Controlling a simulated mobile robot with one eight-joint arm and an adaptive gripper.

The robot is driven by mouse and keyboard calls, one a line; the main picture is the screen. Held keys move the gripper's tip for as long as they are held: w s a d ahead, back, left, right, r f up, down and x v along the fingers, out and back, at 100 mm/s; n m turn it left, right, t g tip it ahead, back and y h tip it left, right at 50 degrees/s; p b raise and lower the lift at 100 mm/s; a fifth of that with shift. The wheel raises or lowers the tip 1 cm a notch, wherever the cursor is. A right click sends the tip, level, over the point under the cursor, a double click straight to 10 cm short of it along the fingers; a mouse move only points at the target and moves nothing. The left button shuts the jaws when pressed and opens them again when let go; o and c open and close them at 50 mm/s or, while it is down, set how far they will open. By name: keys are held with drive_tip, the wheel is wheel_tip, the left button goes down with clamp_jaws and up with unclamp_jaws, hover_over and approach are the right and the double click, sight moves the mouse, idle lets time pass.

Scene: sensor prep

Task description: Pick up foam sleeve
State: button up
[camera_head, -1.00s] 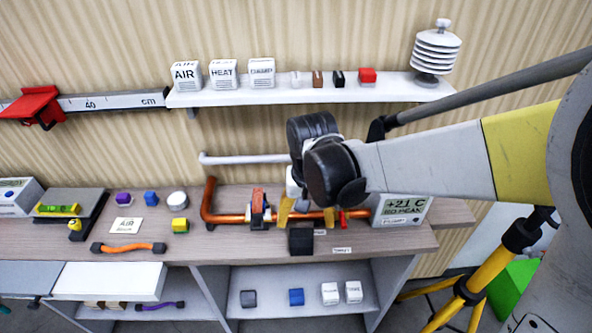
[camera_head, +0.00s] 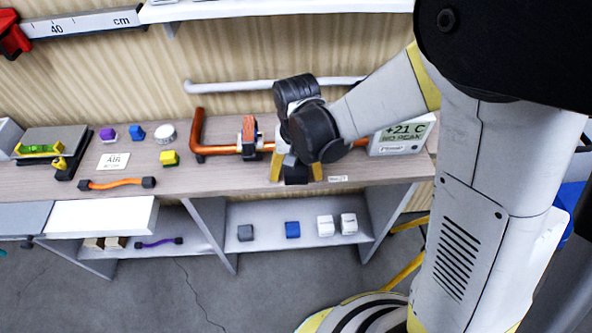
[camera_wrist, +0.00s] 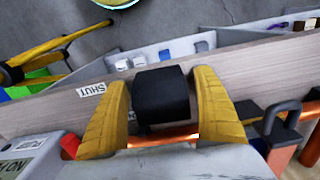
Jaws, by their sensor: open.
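A small black block (camera_head: 296,175), which I take to be the foam sleeve, sits at the front edge of the wooden bench top (camera_head: 225,178). My gripper (camera_head: 297,170) is over it, pointing down, with yellow fingers on either side. In the wrist view the black sleeve (camera_wrist: 161,96) lies between the two open fingers, with a small gap showing at the left finger; contact on the right is hard to tell. My gripper's wrist hides part of the sleeve from the head view.
An orange pipe (camera_head: 222,149) with a clamp (camera_head: 249,137) runs just behind. A display box (camera_head: 402,134) stands to the right, and a SHUT label (camera_wrist: 92,89) lies nearby. A shelf (camera_head: 270,229) lies below.

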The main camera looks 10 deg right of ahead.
drive_tip(key=shift+f, duration=0.2)
drive_tip(key=c, duration=1)
drive_tip(key=shift+r, duration=0.15)
